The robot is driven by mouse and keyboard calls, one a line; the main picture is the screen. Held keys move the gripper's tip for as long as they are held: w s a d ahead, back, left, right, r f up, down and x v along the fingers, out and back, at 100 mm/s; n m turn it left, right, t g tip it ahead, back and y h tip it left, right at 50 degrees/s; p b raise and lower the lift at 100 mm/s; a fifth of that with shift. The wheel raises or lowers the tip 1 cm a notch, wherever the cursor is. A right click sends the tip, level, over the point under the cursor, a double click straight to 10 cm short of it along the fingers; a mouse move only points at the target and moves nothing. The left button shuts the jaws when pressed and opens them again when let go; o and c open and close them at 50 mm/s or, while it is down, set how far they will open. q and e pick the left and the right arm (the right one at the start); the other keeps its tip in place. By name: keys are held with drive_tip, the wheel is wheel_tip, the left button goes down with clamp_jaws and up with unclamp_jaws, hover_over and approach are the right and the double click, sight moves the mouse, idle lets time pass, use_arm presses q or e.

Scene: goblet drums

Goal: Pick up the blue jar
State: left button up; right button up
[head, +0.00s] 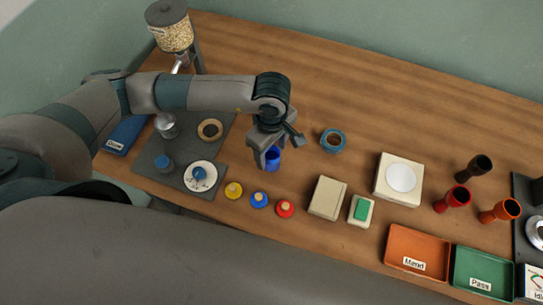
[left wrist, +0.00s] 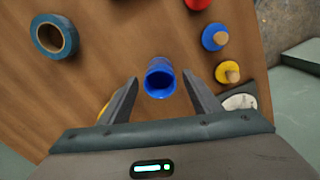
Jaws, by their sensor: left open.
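The blue jar (head: 272,161) stands on the wooden table in the head view, partly hidden by my left gripper (head: 265,154). In the left wrist view the blue jar (left wrist: 160,82) shows its round open mouth and lies between the two spread fingers of the left gripper (left wrist: 160,77). My left gripper is open, points down and is empty. I cannot tell how far down beside the jar the fingertips reach. My right gripper is not in view.
A blue ring (head: 333,140) lies to the right of the jar. Yellow (head: 234,190), blue (head: 259,200) and red (head: 285,208) knobbed discs sit in front. A grey mat (head: 150,178) with small items lies left. Goblet drums (head: 458,197) and trays (head: 392,240) are at the right.

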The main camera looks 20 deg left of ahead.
use_arm(q)
drive_tip(key=shift+f, duration=0.85)
drive_tip(key=c, duration=1.2)
drive_tip(key=shift+o, duration=0.2)
drive_tip(key=shift+r, duration=0.2)
drive_tip(key=shift+r+b, duration=0.4)
drive_tip(key=shift+r, duration=0.1)
wheel_tip(320, 180, up, 2)
drive_tip(key=shift+r+b, duration=0.25)
drive_tip(key=shift+b, duration=0.55)
drive_tip(key=s+d+r+b, duration=0.4)
drive_tip(key=s+d+r, duration=0.2)
drive_tip(key=d, duration=0.3)
drive_tip(key=shift+s+d+r, duration=0.15)
drive_tip(key=shift+d+r, duration=0.25)
drive_tip(key=shift+r, duration=0.2)
